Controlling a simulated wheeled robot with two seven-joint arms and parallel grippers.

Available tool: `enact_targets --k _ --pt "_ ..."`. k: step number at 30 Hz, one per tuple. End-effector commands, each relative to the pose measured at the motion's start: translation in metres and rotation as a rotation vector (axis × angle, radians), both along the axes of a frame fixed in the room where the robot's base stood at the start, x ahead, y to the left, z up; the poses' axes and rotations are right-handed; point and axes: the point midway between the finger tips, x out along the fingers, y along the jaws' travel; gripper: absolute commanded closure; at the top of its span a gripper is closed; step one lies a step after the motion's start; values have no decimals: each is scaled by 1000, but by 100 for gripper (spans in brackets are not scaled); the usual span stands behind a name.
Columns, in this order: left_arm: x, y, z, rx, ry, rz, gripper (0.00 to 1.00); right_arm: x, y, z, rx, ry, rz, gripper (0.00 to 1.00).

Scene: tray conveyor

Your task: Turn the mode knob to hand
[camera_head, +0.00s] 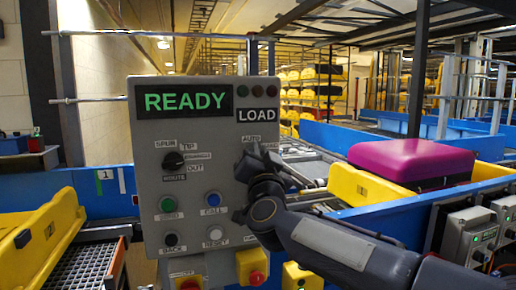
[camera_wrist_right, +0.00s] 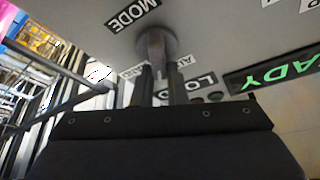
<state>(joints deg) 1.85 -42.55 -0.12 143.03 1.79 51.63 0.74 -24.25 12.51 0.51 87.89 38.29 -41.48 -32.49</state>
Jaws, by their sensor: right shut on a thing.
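The control panel (camera_head: 140,190) is a grey box with a green READY display and a LOAD sign. My right gripper (camera_head: 255,162) is at the panel's right side, just under the AUTO label (camera_head: 259,140), and hides the mode knob in the head view. In the right wrist view the grey mode knob (camera_wrist_right: 154,42) stands out from the panel beside the MODE label (camera_wrist_right: 133,15). The two dark fingers (camera_wrist_right: 159,85) are shut on it. A label behind the fingers is partly covered, and I cannot read the knob's setting. My left gripper is out of view.
A black selector knob (camera_head: 173,161), several push buttons and red-and-yellow switches (camera_head: 256,277) are on the panel left of and below my gripper. Another yellow tray (camera_head: 45,235) is at left.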

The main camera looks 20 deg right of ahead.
Motion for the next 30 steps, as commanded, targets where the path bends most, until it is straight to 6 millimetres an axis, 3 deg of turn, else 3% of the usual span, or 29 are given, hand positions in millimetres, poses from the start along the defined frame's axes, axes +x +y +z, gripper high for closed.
enact_targets --k 1,15,30 --pt "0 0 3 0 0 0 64 3 4 -9 41 24 10 100" --pt "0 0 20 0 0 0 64 3 2 -12 420 36 12 100" --pt "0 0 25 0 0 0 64 2 2 -15 568 42 16 100"
